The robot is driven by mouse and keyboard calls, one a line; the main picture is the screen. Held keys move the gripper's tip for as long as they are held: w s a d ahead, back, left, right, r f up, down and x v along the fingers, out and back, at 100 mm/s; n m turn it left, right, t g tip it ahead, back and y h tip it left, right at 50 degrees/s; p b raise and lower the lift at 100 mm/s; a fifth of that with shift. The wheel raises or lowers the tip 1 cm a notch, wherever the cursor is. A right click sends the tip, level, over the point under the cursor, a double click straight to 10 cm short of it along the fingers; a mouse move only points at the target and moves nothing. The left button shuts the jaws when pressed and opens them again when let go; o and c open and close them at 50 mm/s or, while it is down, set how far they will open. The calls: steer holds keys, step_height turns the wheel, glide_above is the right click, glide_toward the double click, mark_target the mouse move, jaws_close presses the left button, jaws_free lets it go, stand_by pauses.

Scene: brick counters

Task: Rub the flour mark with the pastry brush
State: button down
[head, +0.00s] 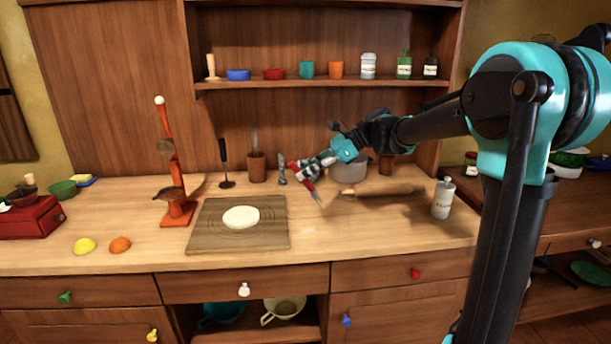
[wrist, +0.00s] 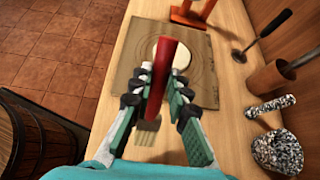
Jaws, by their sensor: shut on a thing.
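The pastry brush has a red handle (wrist: 166,65) and pale bristles (wrist: 149,124). My gripper (wrist: 157,90) is shut on the handle. In the head view my gripper (head: 305,170) holds the brush (head: 309,186) tilted, bristles down, above the counter to the right of the wooden board (head: 205,235). A white round patch (head: 241,217) lies on the board; it also shows in the wrist view (wrist: 184,57), partly hidden by the handle. I cannot tell whether it is the flour mark or dough. The bristles look apart from it.
An orange-red stand (head: 177,210) is left of the board. A wooden cup (head: 256,168) stands behind it. A grey pot (head: 348,173), a rolling pin (head: 380,190) and a white bottle (head: 443,199) are to the right. A yellow fruit (head: 84,245) and an orange one (head: 120,244) lie at front left.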

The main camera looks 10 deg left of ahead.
stand_by(0.4)
steer(key=shift+f, duration=0.5)
